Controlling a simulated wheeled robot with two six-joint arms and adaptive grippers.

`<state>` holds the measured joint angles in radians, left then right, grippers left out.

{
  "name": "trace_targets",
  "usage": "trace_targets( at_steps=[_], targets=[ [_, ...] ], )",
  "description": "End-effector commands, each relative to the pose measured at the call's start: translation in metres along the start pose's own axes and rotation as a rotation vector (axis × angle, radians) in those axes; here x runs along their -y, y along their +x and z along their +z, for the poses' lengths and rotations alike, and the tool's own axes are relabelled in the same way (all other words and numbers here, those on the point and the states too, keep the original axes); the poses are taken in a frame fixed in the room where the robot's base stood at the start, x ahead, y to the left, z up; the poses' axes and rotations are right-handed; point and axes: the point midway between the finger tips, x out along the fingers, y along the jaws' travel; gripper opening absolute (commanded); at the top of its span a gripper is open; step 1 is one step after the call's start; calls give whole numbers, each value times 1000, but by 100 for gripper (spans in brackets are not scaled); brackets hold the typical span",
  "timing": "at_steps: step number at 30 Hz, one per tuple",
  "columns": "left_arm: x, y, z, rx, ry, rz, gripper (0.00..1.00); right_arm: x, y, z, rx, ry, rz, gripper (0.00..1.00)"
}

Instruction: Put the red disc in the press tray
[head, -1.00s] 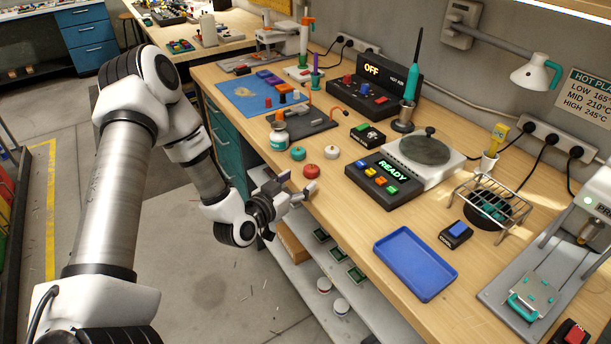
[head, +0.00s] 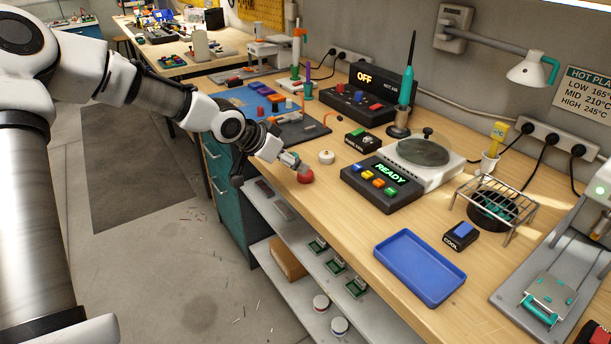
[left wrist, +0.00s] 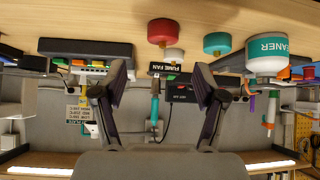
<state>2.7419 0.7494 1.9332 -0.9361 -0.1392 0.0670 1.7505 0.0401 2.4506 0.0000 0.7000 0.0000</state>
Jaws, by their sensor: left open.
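The red disc (head: 306,177), a short round piece, lies near the front edge of the wooden bench. It also shows upside down at the top of the left wrist view (left wrist: 162,32). My left gripper (head: 292,161) is open and empty, close to the red disc on its left in the head view. In the left wrist view its two fingers (left wrist: 159,85) are spread, with the disc beyond them. The press tray (head: 552,290), a grey plate with a teal handle, sits at the press base at far right. My right gripper is not in view.
A white disc (head: 326,157) stands behind the red one. A teal disc (left wrist: 217,43) and a cleaner bottle (left wrist: 267,55) stand close by. The READY control box (head: 382,184), hot plate (head: 424,158) and blue tray (head: 418,266) lie between the disc and the press.

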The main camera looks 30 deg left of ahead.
Motion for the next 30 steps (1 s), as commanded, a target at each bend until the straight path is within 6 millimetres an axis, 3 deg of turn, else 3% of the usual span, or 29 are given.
trace_targets(
  at_steps=[10, 15, 21, 22, 26, 27, 30],
  targets=[
    [3, 34, 1, 6, 3, 2, 71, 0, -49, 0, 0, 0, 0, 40],
    [3, 57, 4, 1, 2, 0, 71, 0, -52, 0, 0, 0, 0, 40],
    [3, 60, 5, -2, 1, 1, 71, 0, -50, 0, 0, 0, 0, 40],
    [3, 60, 5, -2, 1, 1, 68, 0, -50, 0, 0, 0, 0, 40],
    [3, 60, 5, -2, 1, 1, 22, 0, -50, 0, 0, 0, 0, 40],
    [3, 60, 5, -2, 1, 1, 16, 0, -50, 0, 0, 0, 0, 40],
    [3, 60, 5, -1, 1, 1, 16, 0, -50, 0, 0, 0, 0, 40]
  ],
)
